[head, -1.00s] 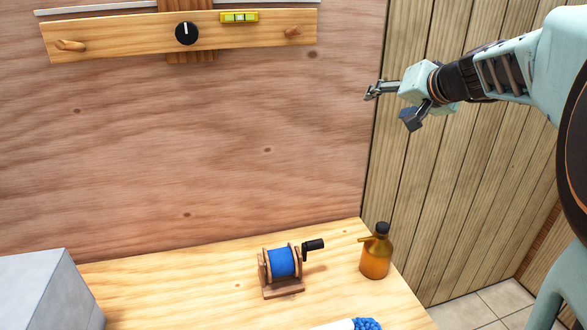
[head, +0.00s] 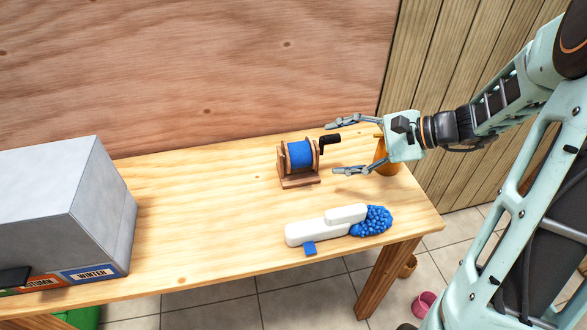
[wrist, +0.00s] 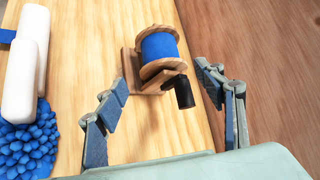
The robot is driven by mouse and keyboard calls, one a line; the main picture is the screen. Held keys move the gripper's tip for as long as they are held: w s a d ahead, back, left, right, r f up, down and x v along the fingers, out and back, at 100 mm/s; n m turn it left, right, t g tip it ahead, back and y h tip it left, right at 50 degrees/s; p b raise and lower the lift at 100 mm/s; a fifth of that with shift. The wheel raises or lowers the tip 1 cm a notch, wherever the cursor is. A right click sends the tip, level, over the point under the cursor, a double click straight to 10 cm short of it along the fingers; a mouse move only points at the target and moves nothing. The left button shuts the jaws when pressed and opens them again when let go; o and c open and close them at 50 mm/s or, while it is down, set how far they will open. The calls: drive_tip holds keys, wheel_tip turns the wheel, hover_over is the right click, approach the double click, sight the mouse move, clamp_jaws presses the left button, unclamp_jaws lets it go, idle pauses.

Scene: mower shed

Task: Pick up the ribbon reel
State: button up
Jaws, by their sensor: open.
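The ribbon reel (head: 300,155) is a wooden stand with a spool of blue ribbon and a black crank handle. It stands upright on the wooden table (head: 200,220), near the back wall. In the wrist view, the reel (wrist: 160,48) lies ahead of the fingers, with its black crank toward me. My gripper (head: 345,147) is open and empty, pointing left at the reel from its right side. In the wrist view, my gripper (wrist: 162,83) has its fingers spread to either side of the crank, with no clear contact.
An amber bottle (head: 382,158) stands behind my gripper, mostly hidden by it. A white-handled item with a blue bobbly head (head: 371,222) lies at the front. A grey box (head: 80,205) with season labels fills the left. The table between box and reel is clear.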

sight(315, 153)
drive_tip(key=x, duration=0.8)
drive_tip(key=b+x, duration=0.1)
drive_tip(key=x, duration=0.1)
drive_tip(key=shift+w+a+f, duration=0.1)
drive_tip(key=shift+w+f, duration=0.2)
drive_tip(key=shift+f, duration=0.1)
drive_tip(key=shift+r, duration=0.1)
drive_tip(key=c, duration=1.1)
drive_tip(key=shift+c, duration=0.2)
